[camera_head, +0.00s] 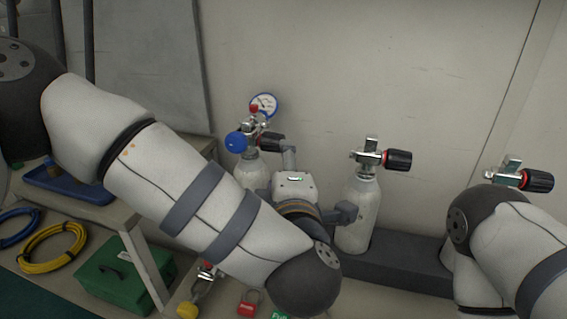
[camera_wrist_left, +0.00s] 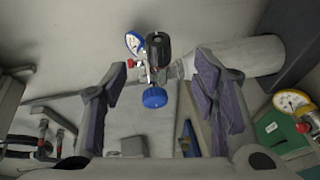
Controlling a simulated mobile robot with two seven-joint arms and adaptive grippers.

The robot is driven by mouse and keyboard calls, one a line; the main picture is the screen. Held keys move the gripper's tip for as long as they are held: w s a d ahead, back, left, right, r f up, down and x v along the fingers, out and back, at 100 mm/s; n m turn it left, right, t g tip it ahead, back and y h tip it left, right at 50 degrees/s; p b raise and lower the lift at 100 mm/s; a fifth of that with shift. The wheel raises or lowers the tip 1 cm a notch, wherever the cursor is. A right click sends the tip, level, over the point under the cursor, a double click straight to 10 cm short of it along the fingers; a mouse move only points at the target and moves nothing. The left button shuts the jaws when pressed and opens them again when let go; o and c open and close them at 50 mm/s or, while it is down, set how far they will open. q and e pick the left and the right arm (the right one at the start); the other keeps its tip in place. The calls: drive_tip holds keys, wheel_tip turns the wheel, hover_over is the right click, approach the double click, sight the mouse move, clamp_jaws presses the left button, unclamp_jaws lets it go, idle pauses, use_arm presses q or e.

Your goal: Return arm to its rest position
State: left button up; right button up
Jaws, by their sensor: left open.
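My left arm reaches across the head view from the left. My left gripper (camera_head: 312,182) is open and empty in front of the white cylinders. The left cylinder (camera_head: 250,170) carries a regulator with a blue knob (camera_head: 237,141) and a round gauge (camera_head: 264,104); the gripper partly hides it. In the left wrist view, the open fingers (camera_wrist_left: 160,85) frame the regulator's blue knob (camera_wrist_left: 155,97), with no visible grip on it. The middle cylinder (camera_head: 359,215) stands upright with a black and red valve knob. My right arm shows at the right; its gripper is out of view.
A third valve (camera_head: 515,174) shows behind my right arm. At lower left are a table with a blue tray (camera_head: 75,183), a yellow hose coil (camera_head: 52,247) and a green box (camera_head: 112,275). A red padlock (camera_head: 246,304) lies below my left arm. The wall is close behind the cylinders.

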use_arm(q)
drive_tip(key=s+a+f+m+g+h, duration=0.1)
drive_tip(key=s+a+f+m+g, duration=0.3)
drive_tip(key=f, duration=0.5)
drive_tip(key=s+a+f+m+g+h, duration=0.15)
drive_tip(key=s+f+m, duration=0.35)
drive_tip(key=f, duration=0.5)
drive_tip(key=s+a+f+m+g+h, duration=0.1)
drive_tip(key=s+a+f+m+g, duration=0.2)
drive_tip(key=s+f, duration=0.5)
drive_tip(key=s+a+f+m+g+y, duration=0.1)
drive_tip(key=s+a+f+g, duration=0.1)
drive_tip(key=s+a, duration=0.3)
drive_tip(key=s+a+f+m+g, duration=0.2)
drive_tip(key=s+a+g, duration=0.3)
drive_tip(key=s, duration=0.7)
drive_tip(key=s+a+f+m+g+y, duration=0.1)
drive_tip(key=s+a+f+m+g, duration=0.1)
drive_tip(key=s+a, duration=0.3)
drive_tip(key=s+f+g, duration=0.1)
drive_tip(key=s, duration=0.2)
drive_tip(key=shift+s+y+p, duration=0.2)
drive_tip(key=shift+y+p, duration=0.15)
drive_tip(key=shift+p, duration=0.05)
